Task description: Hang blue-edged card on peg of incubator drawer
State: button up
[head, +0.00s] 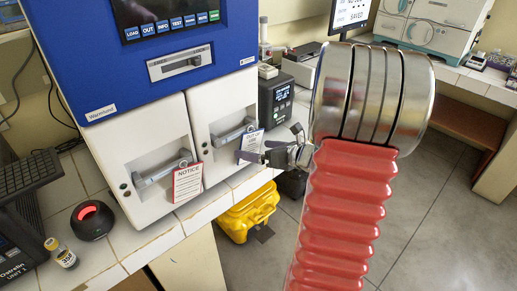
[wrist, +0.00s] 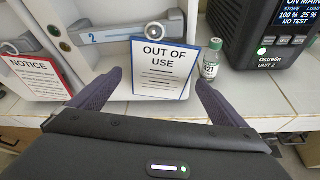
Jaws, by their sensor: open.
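The blue-edged card (wrist: 163,68), reading OUT OF USE, is upright at the front of the incubator drawer marked 2 (wrist: 100,17). Its top edge is just below the round end of the drawer's handle bar (wrist: 130,35); whether its hole is over the peg is hidden. In the head view the card (head: 252,142) shows at the lower right of the right drawer. My gripper (wrist: 159,80) is open, with one dark finger on each side of the card and a gap at both sides. It also shows in the head view (head: 268,146).
A red-edged NOTICE card (head: 187,183) hangs at the left drawer's handle. A green-capped vial (wrist: 211,60) stands close to my right finger. A black device (wrist: 270,35) is at the right. A yellow case (head: 247,212) lies on the floor below.

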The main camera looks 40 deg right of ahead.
jog(key=v, duration=1.3)
jog(key=shift+s, duration=0.1)
dwell(0.3)
jog(key=w+a+n+g+y, duration=0.2)
jog(key=a+n+g+y, duration=0.25)
jog(key=a+n, duration=1.1)
jog(key=s+a+r+n+g+h, duration=0.1)
jog(key=s+a+r+n+h, duration=0.1)
jog(key=a+n, duration=0.6)
jog(key=s+a+r+n+g+h, duration=0.2)
jog(key=s+a+n, duration=0.4)
jog(key=n, duration=0.8)
jog(key=shift+a+r+h, duration=0.7)
jog(key=shift+a+h, duration=0.35)
jog(key=shift+a, duration=0.05)
jog(key=shift+s, duration=0.1)
dwell(0.4)
